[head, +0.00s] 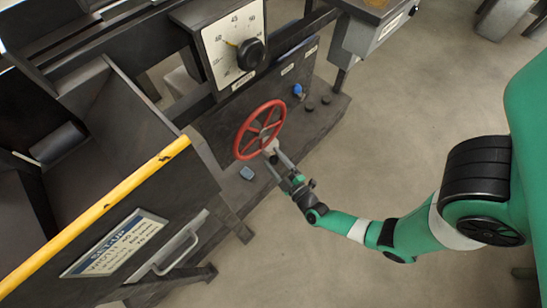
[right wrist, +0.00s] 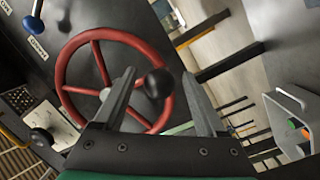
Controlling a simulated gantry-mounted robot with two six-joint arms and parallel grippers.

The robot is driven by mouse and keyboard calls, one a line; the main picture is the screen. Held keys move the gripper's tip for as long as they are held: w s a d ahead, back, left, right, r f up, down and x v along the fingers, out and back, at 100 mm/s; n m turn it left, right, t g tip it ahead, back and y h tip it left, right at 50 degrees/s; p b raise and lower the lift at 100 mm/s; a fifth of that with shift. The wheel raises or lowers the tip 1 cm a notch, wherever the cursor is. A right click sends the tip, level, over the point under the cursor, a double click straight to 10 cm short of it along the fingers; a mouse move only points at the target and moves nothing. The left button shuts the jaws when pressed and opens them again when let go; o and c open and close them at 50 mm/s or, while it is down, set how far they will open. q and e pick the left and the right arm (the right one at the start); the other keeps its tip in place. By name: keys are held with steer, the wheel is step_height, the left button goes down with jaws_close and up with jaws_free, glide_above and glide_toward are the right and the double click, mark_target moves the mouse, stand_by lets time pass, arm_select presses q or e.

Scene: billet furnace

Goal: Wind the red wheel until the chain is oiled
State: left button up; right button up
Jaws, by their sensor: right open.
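The red wheel (head: 260,130) has spokes and stands on the front of the dark machine in the head view. It also shows in the right wrist view (right wrist: 61,80), with a dark round knob (right wrist: 157,83) on its rim. My right gripper (head: 273,157) is at the wheel's lower rim. In the right wrist view, its two open fingers (right wrist: 159,74) point at the rim, with the knob between their tips. I cannot tell whether they touch it. My left gripper is in neither view. I cannot make out the chain.
A dial plate (head: 222,50) with a black knob (head: 250,54) stands above the wheel. A blue-tipped lever (head: 298,90) is right of the wheel. A yellow rail (head: 95,212) tops the panel at left. The concrete floor (head: 400,120) at right is mostly clear.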

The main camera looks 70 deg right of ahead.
steer(key=shift+w+d, duration=0.15)
steer(key=shift+w, duration=0.05)
jaws_close()
stand_by(0.3)
stand_by(1.0)
